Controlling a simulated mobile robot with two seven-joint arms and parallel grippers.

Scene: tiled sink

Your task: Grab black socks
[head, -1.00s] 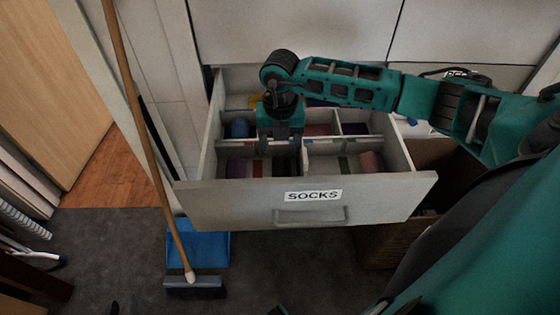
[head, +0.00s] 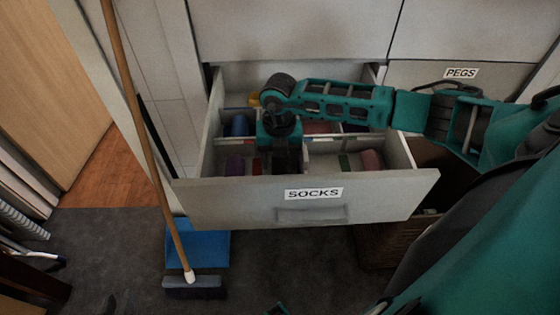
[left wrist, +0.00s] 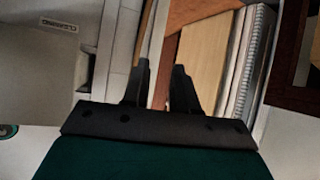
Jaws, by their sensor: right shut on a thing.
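The open drawer labelled SOCKS (head: 240,205) holds rolled socks in divided compartments. My right gripper (head: 287,168) reaches down into its front row, a little left of the middle, and is shut on black socks. The dark bundle is hard to tell apart from the dark fingers and is mostly hidden.
Blue socks (head: 239,125) lie in the back row. A broom (head: 150,140) leans left of the drawer, over a blue dustpan (head: 212,248). A closed drawer labelled PEGS (head: 461,73) is at the right. A brown box (head: 385,245) stands below right.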

